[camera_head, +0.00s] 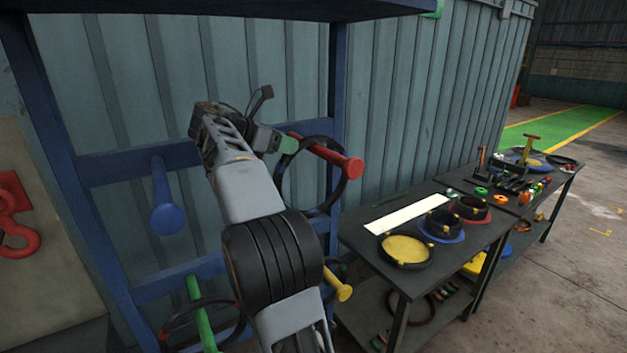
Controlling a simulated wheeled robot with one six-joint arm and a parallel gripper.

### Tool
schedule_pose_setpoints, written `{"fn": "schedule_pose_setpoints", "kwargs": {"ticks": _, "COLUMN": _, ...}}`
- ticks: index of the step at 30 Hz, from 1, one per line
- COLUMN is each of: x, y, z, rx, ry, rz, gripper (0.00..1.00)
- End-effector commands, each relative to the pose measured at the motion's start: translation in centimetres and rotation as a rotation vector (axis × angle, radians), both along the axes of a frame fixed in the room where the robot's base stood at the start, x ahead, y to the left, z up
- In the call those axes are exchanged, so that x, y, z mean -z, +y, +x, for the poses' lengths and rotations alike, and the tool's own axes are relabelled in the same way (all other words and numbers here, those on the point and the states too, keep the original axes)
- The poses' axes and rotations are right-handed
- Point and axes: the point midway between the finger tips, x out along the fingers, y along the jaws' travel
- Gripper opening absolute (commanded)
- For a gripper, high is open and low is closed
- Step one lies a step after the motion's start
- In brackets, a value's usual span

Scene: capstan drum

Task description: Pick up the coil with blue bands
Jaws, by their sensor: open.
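I cannot make out clear blue bands on any coil in the camera view. A black coil (343,188) hangs on the red peg of the blue rack. Another dark coil (166,318) hangs at the green peg, lower left. A third dark coil, partly hidden by my arm, is near the yellow peg. My gripper (287,143) is open at the upper left of the coil on the red peg, close to its rim. The wrist hides part of that area, and I cannot tell whether the jaws touch the coil.
The blue rack (338,100) also bears an empty blue peg (166,215). To the right, a dark table (350,232) holds a white strip (405,214) and round dark pieces on yellow, blue and red discs. A second table with tools stands beyond. Open floor (560,270) lies at right.

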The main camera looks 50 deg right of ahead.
Motion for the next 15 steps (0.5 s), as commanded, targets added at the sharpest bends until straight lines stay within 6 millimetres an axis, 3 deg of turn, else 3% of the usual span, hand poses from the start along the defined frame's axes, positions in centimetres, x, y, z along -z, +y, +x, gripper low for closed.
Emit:
{"fn": "schedule_pose_setpoints", "kwargs": {"ticks": 9, "x": 1.4, "y": -3.4, "z": -1.5, "rx": 0.002, "ry": 0.002, "rz": 0.001, "gripper": 0.53}}
{"fn": "schedule_pose_setpoints", "kwargs": {"ticks": 15, "x": 1.8, "y": -4.2, "z": -1.7, "rx": 0.001, "ry": 0.0, "rz": 0.0, "gripper": 0.53}}
